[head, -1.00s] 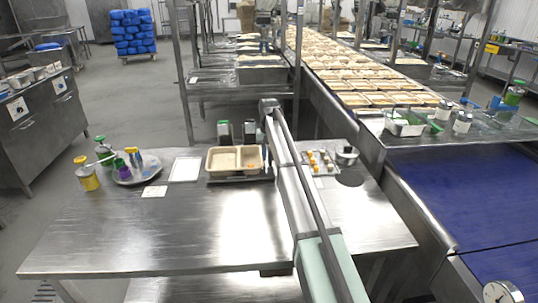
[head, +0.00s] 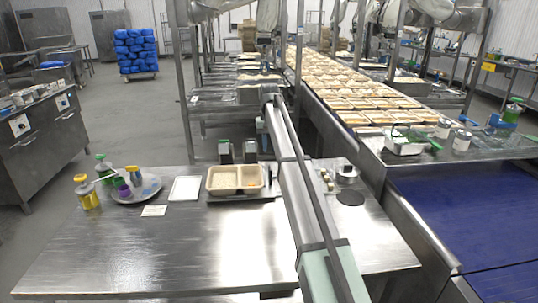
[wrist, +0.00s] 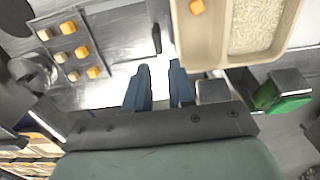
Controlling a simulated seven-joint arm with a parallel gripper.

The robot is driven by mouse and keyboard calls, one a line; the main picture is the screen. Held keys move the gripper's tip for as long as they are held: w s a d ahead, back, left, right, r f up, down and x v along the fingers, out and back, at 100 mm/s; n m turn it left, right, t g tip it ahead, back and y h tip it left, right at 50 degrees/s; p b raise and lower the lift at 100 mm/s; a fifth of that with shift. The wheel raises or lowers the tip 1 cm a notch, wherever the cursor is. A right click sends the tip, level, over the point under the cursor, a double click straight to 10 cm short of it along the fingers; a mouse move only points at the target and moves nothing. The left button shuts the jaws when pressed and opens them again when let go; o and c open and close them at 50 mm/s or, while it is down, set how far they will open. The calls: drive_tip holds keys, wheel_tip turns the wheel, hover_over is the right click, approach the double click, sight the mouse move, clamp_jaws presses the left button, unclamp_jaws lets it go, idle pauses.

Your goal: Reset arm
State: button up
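My arm reaches across the steel table in the head view, and its gripper is hidden at the far end. In the wrist view my gripper (wrist: 160,72) has its two blue-grey fingers apart with nothing between them. A beige tray (wrist: 222,58) lies just beyond the fingers to the right. One compartment holds white rice (wrist: 256,24), and the other has an orange cube (wrist: 196,6). The same tray (head: 236,194) sits left of my arm in the head view. A flat tray (wrist: 112,45) with orange and pale cubes (wrist: 83,52) is at the left in the wrist view.
A round metal container (wrist: 38,72) stands beside the cube tray. A dark handle (wrist: 156,38) lies between the trays. A plate (head: 136,190) with bottles is at the left. The front of the table (head: 180,250) is clear.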

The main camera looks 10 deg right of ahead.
drive_tip(key=shift+r, duration=0.5)
